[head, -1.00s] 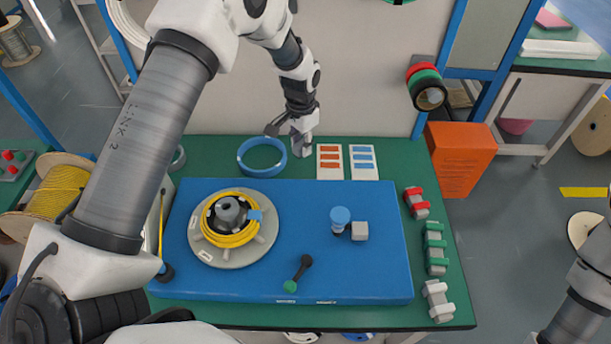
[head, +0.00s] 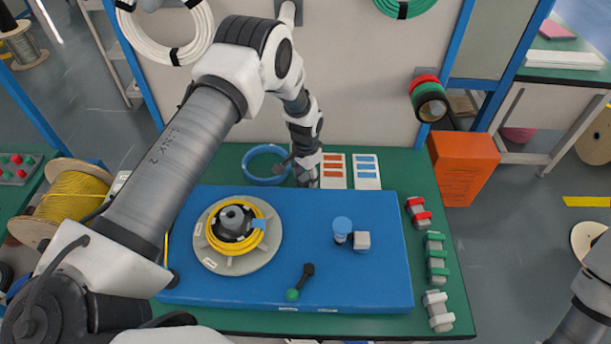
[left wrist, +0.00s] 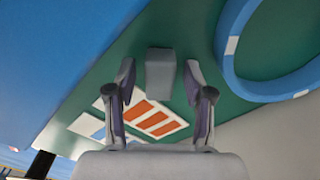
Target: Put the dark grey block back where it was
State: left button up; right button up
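The dark grey block (left wrist: 160,75) shows in the left wrist view, over the green table top, between the two fingertips of my left gripper (left wrist: 160,85). A gap shows on each side of it, so the fingers are open and do not appear to touch it. I cannot tell whether the block rests on the table. In the head view my left gripper (head: 307,174) is at the table's back part, between the blue ring and the orange-marked card. The block cannot be made out there. My right gripper is not in view.
The blue ring (head: 265,164) lies left of the gripper, and the orange-marked card (head: 334,171) and blue-marked card (head: 366,172) lie right. In front is the raised blue board (head: 365,285) with a yellow cable coil (head: 236,249). Clamps (head: 437,258) line the right edge.

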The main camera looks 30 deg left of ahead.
aim_at(306, 176)
pick_arm(q)
jog(key=shift+r, duration=0.2)
notch_tip(306, 176, up, 12)
jog(key=b, duration=0.2)
jog(key=shift+r, duration=0.1)
dwell(0.4)
